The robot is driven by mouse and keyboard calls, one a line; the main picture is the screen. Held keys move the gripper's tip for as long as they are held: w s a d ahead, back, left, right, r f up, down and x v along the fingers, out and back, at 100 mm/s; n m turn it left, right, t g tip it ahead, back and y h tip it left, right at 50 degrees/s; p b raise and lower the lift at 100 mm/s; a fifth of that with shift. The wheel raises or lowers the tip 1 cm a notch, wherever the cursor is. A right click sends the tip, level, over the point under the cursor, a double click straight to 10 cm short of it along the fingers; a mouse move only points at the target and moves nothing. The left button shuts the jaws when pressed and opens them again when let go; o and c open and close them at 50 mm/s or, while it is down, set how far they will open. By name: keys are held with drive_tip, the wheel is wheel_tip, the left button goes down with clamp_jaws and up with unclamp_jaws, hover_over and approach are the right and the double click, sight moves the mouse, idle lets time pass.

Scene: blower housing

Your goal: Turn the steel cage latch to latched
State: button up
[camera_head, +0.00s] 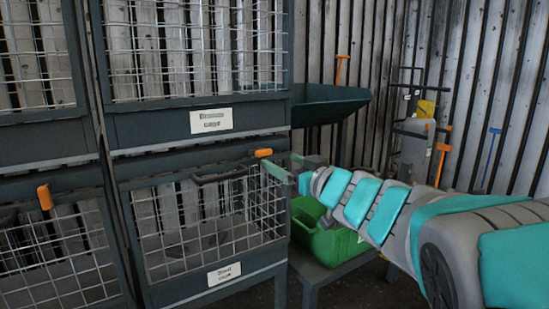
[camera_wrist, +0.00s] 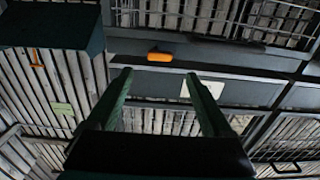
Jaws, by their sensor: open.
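The lower middle cage (camera_head: 279,205) has a small, blurred label (camera_head: 224,275) that seems to read "Steel cage". An orange latch handle (camera_head: 263,152) sits at its upper right corner, lying roughly sideways. In the wrist view the orange latch handle (camera_wrist: 160,57) lies horizontal, just beyond the fingertips and roughly centred between them. My gripper (camera_head: 270,165) is at that corner, just below and right of the handle. In the wrist view my gripper (camera_wrist: 158,76) has its two green fingers apart with nothing between them. Contact with the handle is not visible.
An upper cage with a label (camera_head: 211,121) is above. The left cage has an upright orange handle (camera_head: 45,196). A dark green hopper (camera_head: 328,105) and a green bin (camera_head: 335,246) stand right of the cages. Tools lean against the back wall.

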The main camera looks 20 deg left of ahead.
sight(266, 153)
drive_tip(key=b+x, duration=0.1)
drive_tip(key=x, duration=0.5)
drive_tip(key=shift+w+a+f, duration=0.15)
drive_tip(key=shift+w+a, duration=0.25)
drive_tip(key=shift+a, duration=0.05)
drive_tip(key=shift+c, duration=0.2)
clamp_jaws()
